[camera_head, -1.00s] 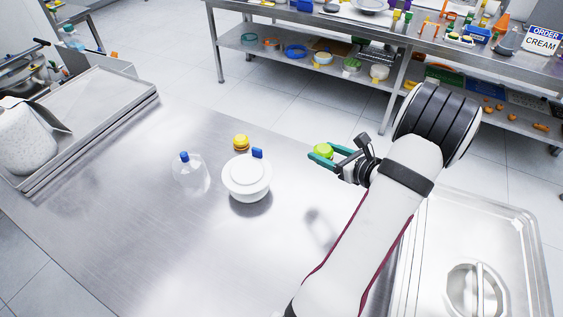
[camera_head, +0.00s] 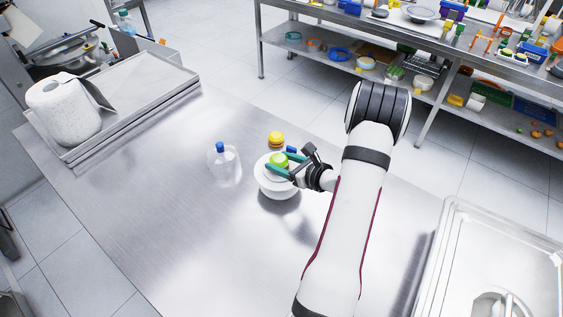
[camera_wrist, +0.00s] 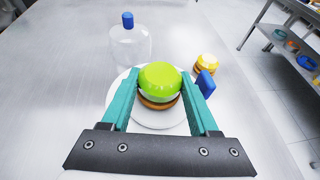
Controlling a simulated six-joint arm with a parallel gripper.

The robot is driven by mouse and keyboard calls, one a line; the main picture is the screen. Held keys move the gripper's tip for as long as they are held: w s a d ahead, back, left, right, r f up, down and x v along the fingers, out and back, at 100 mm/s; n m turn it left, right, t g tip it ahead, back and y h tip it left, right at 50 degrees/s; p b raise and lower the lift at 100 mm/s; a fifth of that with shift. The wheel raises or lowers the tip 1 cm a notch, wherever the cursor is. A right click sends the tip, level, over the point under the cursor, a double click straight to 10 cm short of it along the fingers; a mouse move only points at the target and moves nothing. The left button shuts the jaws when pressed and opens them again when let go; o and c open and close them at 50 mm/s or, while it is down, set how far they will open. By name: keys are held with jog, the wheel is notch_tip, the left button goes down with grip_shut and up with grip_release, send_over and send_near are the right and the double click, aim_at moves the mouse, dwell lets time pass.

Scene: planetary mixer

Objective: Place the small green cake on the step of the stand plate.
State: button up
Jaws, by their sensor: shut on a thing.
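The small green cake (camera_wrist: 160,82) has a green top over a brown base. It sits between the teal fingers of my gripper (camera_wrist: 160,105), which is shut on it. In the head view the green cake (camera_head: 279,160) and my gripper (camera_head: 282,166) are over the white stand plate (camera_head: 279,190). In the wrist view the white plate (camera_wrist: 160,119) shows below and around the cake. A blue piece (camera_wrist: 206,84) stands at the plate's right edge. I cannot tell whether the cake touches the plate; its step is hidden or not distinct.
A clear dome with a blue knob (camera_head: 224,167) stands left of the plate. A yellow-topped cake (camera_head: 276,139) stands just behind it. A tray with a white paper roll (camera_head: 64,108) is at far left. A metal lidded pan (camera_head: 475,270) is at right. The front table is clear.

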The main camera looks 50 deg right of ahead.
jog(key=shift+f, duration=0.3)
jog(key=o, duration=1.4)
jog(key=shift+c, duration=0.2)
jog(key=shift+r, duration=0.1)
